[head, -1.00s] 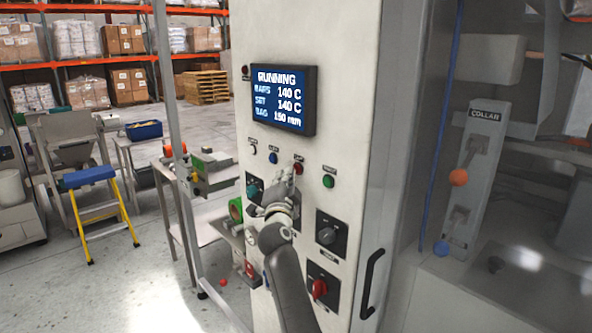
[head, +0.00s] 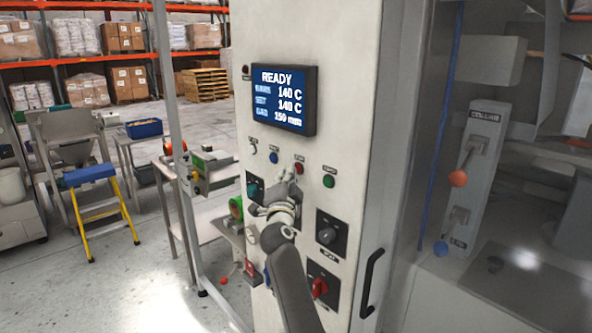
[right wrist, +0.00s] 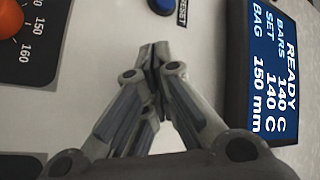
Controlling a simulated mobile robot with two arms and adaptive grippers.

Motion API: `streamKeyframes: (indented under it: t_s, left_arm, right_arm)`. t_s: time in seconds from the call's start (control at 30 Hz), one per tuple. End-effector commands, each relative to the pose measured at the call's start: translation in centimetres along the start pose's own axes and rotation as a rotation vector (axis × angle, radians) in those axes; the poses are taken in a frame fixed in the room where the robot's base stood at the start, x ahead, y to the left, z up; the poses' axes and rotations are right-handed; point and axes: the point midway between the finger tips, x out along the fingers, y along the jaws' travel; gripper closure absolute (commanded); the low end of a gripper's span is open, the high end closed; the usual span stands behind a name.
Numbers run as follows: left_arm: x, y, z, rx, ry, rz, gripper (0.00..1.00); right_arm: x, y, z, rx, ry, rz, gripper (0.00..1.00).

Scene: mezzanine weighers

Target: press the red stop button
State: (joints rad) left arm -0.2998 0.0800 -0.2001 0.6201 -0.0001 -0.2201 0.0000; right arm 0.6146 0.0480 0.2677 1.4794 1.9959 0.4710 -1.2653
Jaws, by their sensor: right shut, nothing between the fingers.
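The red stop button (head: 299,168) is on the pale front panel of the machine cabinet, between a blue button (head: 273,158) and a green button (head: 328,181). My right gripper (head: 289,178) is shut and empty, with its fingertips just below and left of the red button in the head view. A small gap shows there. In the right wrist view the closed fingertips (right wrist: 154,50) point at the panel below the blue reset button (right wrist: 161,5); the red button does not show there. The screen (head: 284,98) reads READY. My left gripper is not in view.
A black selector knob (head: 327,235), a red rotary switch (head: 319,288) and a black door handle (head: 373,283) are lower on the cabinet. A grey post (head: 178,150) and a side table stand to the left. A yellow stepladder (head: 103,213) stands farther left.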

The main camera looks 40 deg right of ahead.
Motion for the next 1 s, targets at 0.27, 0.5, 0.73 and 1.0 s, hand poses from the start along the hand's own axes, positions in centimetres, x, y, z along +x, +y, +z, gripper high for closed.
streamKeyframes:
  t_s: [0.27, 0.5, 0.73, 1.0]
  left_arm:
    - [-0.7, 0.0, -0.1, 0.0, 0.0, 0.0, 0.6]
    - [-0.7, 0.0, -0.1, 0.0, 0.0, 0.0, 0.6]
    - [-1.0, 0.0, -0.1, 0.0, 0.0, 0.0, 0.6]
    - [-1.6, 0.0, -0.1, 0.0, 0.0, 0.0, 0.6]
  right_arm:
    - [-0.9, -0.7, 0.6, 0.0, 0.001, 0.001, 1.0]
    - [-1.0, -0.7, 0.7, 0.0, 0.0, 0.0, 1.0]
    - [-1.8, -1.3, 1.3, 0.0, -0.003, 0.0, 1.0]
    - [-3.7, -2.7, 2.6, 0.0, -0.002, 0.0, 1.0]
